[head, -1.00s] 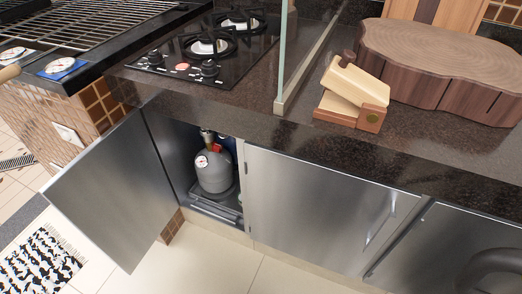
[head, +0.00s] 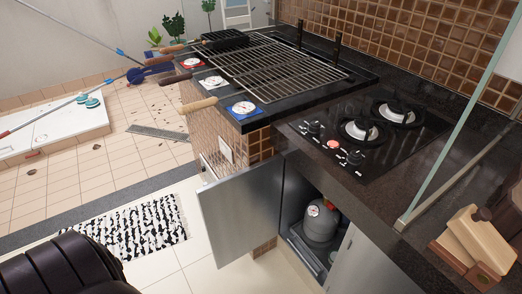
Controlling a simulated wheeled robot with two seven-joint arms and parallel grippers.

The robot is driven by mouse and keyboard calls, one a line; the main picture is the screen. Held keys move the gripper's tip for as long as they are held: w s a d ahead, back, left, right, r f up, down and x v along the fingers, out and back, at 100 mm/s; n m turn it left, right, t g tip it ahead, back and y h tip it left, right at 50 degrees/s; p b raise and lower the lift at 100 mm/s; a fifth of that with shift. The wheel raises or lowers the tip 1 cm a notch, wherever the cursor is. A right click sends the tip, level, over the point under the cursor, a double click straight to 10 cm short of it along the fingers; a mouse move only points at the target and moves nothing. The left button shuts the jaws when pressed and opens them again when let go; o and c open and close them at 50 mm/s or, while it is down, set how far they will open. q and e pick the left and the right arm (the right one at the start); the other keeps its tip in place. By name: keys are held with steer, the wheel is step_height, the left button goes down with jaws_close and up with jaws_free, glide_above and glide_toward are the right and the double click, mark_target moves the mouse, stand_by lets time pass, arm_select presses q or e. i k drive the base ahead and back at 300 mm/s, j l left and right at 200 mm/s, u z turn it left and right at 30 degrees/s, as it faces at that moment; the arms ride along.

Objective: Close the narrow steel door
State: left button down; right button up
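The narrow steel door (head: 243,217) stands wide open in the head view, swung out from the cabinet front toward the left. Its hinge side is at the cabinet's left edge, below the counter corner. Inside the open cabinet a grey gas cylinder (head: 320,222) with a gauge stands on a dark base. Neither of my grippers is in view, so their state does not show.
A cooktop (head: 365,135) lies in the black counter above the cabinet. The grill (head: 270,70) is at its left. A glass panel (head: 460,130) and a wooden block (head: 475,240) are at the right. A black-and-white rug (head: 130,232) lies on the floor left of the door.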

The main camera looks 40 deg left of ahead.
mark_target(240, 210)
steer(key=k+z, duration=0.3)
steer(key=k+l+z, duration=0.15)
steer(key=k+z, duration=0.15)
steer(key=j+z, duration=0.75)
steer(key=k+j+z, duration=0.15)
steer(key=j+z, duration=0.25)
steer(key=k+j, duration=0.1)
steer(key=j, duration=0.35)
steer(key=k+j, duration=0.15)
steer(key=j, duration=0.3)
steer(key=k+j, duration=0.1)
steer(key=j, duration=0.4)
steer(key=k+j, duration=0.1)
steer(key=j, duration=0.35)
steer(key=k+j, duration=0.15)
steer(key=j, duration=0.3)
steer(key=k+j, duration=0.1)
steer(key=j, duration=0.35)
steer(key=k+j, duration=0.15)
steer(key=j, duration=0.3)
